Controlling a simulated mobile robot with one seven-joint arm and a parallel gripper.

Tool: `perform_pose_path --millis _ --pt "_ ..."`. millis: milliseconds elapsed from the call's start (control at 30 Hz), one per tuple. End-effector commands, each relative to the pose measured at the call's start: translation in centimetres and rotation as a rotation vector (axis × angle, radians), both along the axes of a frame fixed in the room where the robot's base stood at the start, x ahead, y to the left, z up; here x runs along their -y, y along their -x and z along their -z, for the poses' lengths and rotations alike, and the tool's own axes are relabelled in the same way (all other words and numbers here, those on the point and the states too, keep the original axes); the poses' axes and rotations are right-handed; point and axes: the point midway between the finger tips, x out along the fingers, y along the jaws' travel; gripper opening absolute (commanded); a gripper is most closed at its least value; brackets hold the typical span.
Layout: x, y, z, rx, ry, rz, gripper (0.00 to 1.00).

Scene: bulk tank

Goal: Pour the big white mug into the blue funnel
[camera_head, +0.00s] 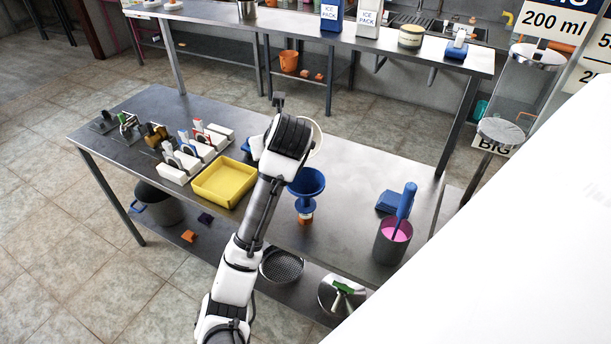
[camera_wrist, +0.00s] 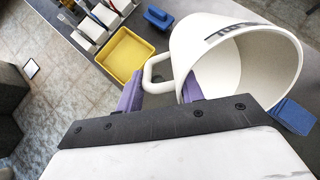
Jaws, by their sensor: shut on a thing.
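The big white mug (camera_wrist: 235,55) fills the right of the wrist view, with its wide mouth turned toward the lower right. I see a plain white inside and no liquid in the part that shows. My gripper (camera_wrist: 160,90) has its purple fingers at the mug's handle (camera_wrist: 158,70) and is shut on it. In the head view my gripper (camera_head: 285,137) hides most of the mug; only a white rim (camera_head: 317,140) shows at its right. The blue funnel (camera_head: 307,182) stands upright on the steel table, just below and right of the gripper in the picture, over an orange-and-white thing.
A yellow tray (camera_head: 225,198) and white holders (camera_head: 181,175) with tools stand to the left. A steel pot (camera_head: 391,243) with pink contents and a blue-handled tool stands at the right, near a blue block (camera_head: 388,202). The table between funnel and pot is clear.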

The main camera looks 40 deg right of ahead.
Motion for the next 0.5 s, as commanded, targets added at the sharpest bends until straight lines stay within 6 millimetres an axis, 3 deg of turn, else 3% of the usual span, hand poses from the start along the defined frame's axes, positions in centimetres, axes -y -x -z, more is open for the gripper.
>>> perform_pose_path --millis 500 --pt "-0.04 0.03 0.02 0.032 0.012 0.0 0.0"
